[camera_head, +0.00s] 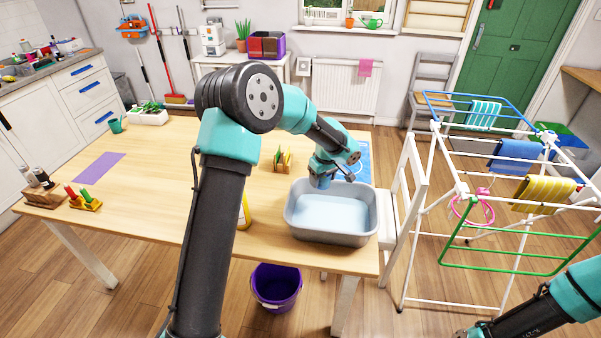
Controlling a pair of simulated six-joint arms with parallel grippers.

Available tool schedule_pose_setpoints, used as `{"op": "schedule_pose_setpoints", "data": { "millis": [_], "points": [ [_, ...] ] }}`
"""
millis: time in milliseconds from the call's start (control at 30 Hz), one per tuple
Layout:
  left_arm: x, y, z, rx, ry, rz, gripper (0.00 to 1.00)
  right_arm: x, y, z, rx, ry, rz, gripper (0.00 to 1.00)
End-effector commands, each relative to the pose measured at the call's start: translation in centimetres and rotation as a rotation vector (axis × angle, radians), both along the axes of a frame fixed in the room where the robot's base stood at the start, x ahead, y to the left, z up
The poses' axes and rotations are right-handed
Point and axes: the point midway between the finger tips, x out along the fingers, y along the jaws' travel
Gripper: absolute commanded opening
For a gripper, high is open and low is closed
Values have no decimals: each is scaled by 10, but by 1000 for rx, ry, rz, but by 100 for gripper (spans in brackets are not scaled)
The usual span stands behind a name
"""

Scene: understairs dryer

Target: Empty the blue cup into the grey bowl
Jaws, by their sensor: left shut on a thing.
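The grey bowl (363,231), a wide basin with a pale bluish inside, stands on the table near its right front corner. My left gripper (323,173) is over the back left part of the bowl, pointing down. It is shut on a small blue thing, the blue cup (320,182), which shows just below the wrist at the bowl's back rim. Most of the cup is hidden by my wrist, and its tilt and contents cannot be told.
The wooden table (150,170) is largely clear at left. A yellow bottle (244,213) stands left of the bowl, and a small rack (283,162) behind it. A white chair (405,185) and a drying rack (435,180) stand to the right. A purple bucket (276,290) is on the floor.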

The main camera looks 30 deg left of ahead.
Motion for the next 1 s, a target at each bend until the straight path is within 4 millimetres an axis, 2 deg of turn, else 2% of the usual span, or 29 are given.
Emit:
{"op": "schedule_pose_setpoints", "data": {
  "millis": [33, 100, 367, 600, 800, 1000],
  "points": [
    [-2, -17, 3, -1, -1, -49, 38, 0, 0, 0, 0, 0, 0, 95],
    [-6, -37, 6, 0, -1, -116, 38, 0, 0, 0, 0, 0, 0, 95],
    [-26, -110, 16, 0, -2, -366, 38, 0, 0, 0, 0, 0, 0, 95],
    [-52, -172, 23, 0, -2, -595, 38, 0, 0, 0, 0, 0, 0, 95],
    [-69, -203, 27, 0, -1, -721, 38, 0, 0, 0, 0, 0, 0, 95],
    [-73, -209, 27, 0, -1, -751, 38, 0, 0, 0, 0, 0, 0, 95]
  ]
}}
